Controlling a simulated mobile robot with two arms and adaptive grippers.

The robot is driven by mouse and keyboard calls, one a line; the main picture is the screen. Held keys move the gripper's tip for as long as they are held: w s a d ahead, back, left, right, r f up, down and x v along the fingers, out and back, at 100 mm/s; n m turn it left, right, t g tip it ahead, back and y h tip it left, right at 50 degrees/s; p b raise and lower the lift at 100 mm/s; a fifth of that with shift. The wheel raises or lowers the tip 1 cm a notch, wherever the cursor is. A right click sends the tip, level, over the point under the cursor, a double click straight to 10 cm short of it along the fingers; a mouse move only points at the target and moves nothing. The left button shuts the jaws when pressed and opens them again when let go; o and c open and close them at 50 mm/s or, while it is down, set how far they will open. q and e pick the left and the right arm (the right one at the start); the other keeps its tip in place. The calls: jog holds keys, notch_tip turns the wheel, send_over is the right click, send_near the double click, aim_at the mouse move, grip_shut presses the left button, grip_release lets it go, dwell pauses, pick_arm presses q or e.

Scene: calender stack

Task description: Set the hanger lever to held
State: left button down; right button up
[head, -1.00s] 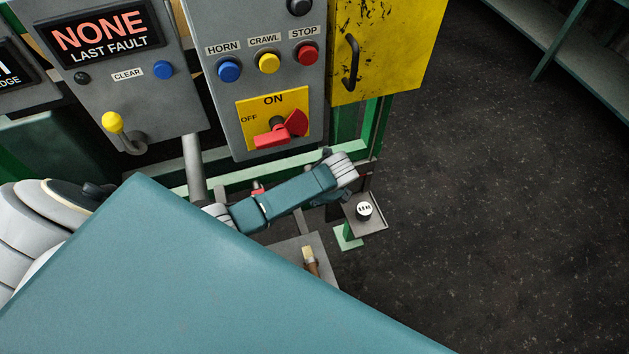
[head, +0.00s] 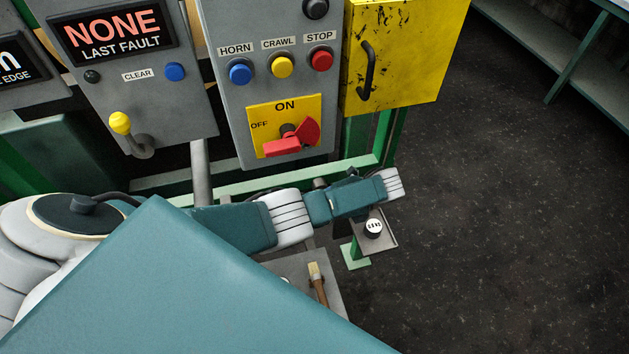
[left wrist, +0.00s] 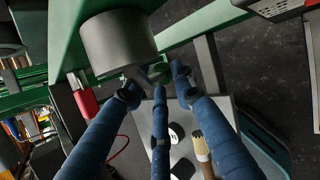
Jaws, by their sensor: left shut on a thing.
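In the left wrist view my left gripper (left wrist: 155,82) has its blue fingers closed around a small dark metal piece (left wrist: 142,74) just below a thick grey cylinder (left wrist: 117,40). This piece seems to be the hanger lever; its full shape and any marking for held are hidden by the fingers. A red part (left wrist: 86,103) hangs left of the fingers, apart from them. My right gripper is not in view.
The grey panel (head: 228,120) carries buttons and a red rotary switch (head: 284,145). A yellow-knobbed lever (head: 121,123) is on the panel to its left. A yellow door (head: 415,60) stands right of it. A brush (head: 317,285) lies on a low plate. The dark floor at right is clear.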

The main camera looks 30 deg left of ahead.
pick_arm(q)
jog(key=shift+w+a+r, duration=0.3)
jog(key=c, duration=1.6)
grip_release()
jog(key=shift+c, duration=0.2)
jog(key=shift+o, duration=0.8)
jog(key=shift+s+f, duration=0.1)
jog(key=shift+d+f, duration=0.1)
jog(key=v, duration=1.2)
jog(key=shift+f, duration=0.15)
jog(key=shift+d, duration=0.15)
